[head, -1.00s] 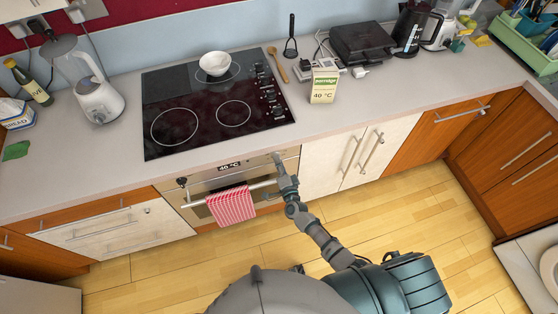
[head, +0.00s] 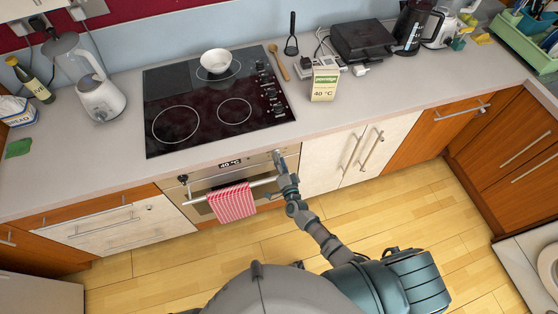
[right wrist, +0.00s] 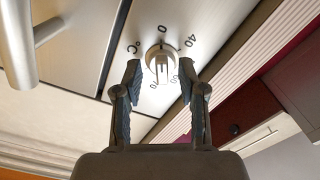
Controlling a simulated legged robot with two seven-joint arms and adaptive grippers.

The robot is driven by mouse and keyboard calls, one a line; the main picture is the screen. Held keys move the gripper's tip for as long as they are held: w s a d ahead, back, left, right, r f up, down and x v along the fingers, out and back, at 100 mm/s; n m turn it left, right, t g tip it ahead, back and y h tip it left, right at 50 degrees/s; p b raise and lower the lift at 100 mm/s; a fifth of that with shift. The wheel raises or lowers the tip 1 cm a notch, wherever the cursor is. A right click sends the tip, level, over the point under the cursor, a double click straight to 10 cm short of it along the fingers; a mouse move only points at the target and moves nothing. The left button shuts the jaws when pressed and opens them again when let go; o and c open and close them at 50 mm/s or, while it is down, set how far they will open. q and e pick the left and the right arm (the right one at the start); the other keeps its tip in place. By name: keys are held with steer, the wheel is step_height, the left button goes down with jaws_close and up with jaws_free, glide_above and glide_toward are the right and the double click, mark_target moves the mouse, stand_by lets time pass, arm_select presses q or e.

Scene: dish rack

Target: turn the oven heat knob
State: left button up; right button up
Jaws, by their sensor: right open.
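The oven heat knob (right wrist: 161,66) is a round, light knob on the steel front panel, with numbers and °C around it, in the right wrist view. My right gripper (right wrist: 158,80) is open, with one finger on each side of the knob. I cannot tell whether the fingers touch it. In the head view my right gripper (head: 280,159) is at the right end of the oven panel and hides the knob. My left gripper is not in view.
A dark knob (head: 183,178) sits at the panel's left end. The oven handle (head: 262,182) carries a red striped towel (head: 232,203). Above are the black hob (head: 205,112) with a white bowl (head: 216,61) and a box (head: 325,83) marked 40 °C. The floor in front is clear.

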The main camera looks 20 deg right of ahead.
steer(key=shift+s+r, duration=0.1)
steer(key=shift+s, duration=0.65)
steer(key=shift+s+p, duration=0.1)
steer(key=shift+p, duration=0.2)
steer(key=s+p, duration=0.2)
steer(key=s, duration=0.4)
steer(key=shift+d, duration=0.15)
steer(key=s+d+f+n+g+y, duration=0.1)
steer(key=s+f+n+g, duration=0.3)
steer(key=s+f, duration=0.7)
steer(key=s+d+f+n+g, duration=0.1)
steer(key=s+f+n+g, duration=0.5)
steer(key=f, duration=0.9)
steer(key=s+d+f+n+g, duration=0.1)
steer(key=s+d+f+g, duration=0.1)
steer(key=s, duration=0.7)
steer(key=s+d+f+n+g+h, duration=0.1)
steer(key=s+d+f+n+g, duration=0.1)
steer(key=s+f, duration=0.3)
steer(key=s+d+f+n+g, duration=0.1)
steer(key=s+d+f+g, duration=0.1)
steer(key=s, duration=1.2)
step_height(320, 180, down, 2)
steer(key=shift+f+g+h, duration=0.1)
steer(key=shift+g+h, duration=0.2)
steer(key=shift+g, duration=0.2)
